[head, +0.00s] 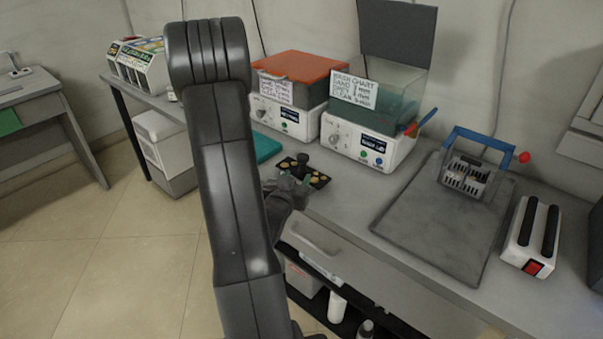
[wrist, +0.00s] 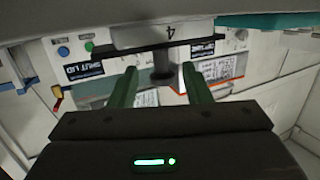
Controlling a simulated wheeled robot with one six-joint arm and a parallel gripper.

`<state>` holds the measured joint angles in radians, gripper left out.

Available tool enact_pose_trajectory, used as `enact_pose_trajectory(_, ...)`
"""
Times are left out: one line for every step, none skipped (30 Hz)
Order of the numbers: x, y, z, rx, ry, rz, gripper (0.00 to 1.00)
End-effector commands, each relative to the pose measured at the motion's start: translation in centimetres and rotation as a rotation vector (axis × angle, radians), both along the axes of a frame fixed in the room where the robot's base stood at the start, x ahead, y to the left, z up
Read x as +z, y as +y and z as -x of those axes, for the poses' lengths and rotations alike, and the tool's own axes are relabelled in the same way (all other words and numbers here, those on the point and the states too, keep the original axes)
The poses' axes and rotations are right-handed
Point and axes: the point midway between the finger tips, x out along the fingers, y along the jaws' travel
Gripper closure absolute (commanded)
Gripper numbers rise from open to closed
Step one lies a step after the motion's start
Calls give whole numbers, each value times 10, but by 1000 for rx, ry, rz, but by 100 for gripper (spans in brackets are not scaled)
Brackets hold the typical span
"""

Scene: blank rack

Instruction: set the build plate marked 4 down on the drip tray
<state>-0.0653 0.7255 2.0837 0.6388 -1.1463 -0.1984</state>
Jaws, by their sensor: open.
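The build plate marked 4 (wrist: 146,36) shows in the wrist view as a grey block on a black plate, its number upside down. Its black knob (wrist: 163,76) sits between the two green fingertips of my open gripper (wrist: 160,84), with gaps at the sides. A flat teal tray (head: 267,148), which looks like the drip tray, lies to the left, partly behind my arm.
Two white machines stand behind, one with an orange lid (head: 302,65), one with a clear cover (head: 385,95). A blue-framed rack (head: 470,170) stands on a grey mat (head: 430,225). A white device (head: 531,236) is at right. Bare bench lies between plate and mat.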

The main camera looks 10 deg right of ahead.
Motion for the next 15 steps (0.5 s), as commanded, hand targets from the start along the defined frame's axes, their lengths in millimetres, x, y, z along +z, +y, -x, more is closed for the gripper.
enact_pose_trajectory(0,-4,-6,-2,-1,0,56)
enact_pose_trajectory(-1,-5,-8,-1,-1,1,56)
enact_pose_trajectory(-1,-7,-11,-1,-1,1,56)
enact_pose_trajectory(-1,-8,-13,0,-1,0,56)
enact_pose_trajectory(-2,-8,-14,0,-1,0,56)
enact_pose_trajectory(-2,-9,-16,0,-1,0,56)
enact_pose_trajectory(-2,-10,-18,-1,0,0,56)
enact_pose_trajectory(-1,-12,-20,-1,0,0,56)
enact_pose_trajectory(-1,-15,-25,-1,-1,0,56)
enact_pose_trajectory(0,-17,-29,-1,-2,0,56)
enact_pose_trajectory(0,-19,-33,-1,-2,0,56)
enact_pose_trajectory(0,-22,-39,-2,-3,0,56)
enact_pose_trajectory(0,-25,-43,-2,-1,0,56)
enact_pose_trajectory(-1,-26,-47,-1,-1,0,56)
enact_pose_trajectory(-2,-29,-52,0,-2,0,56)
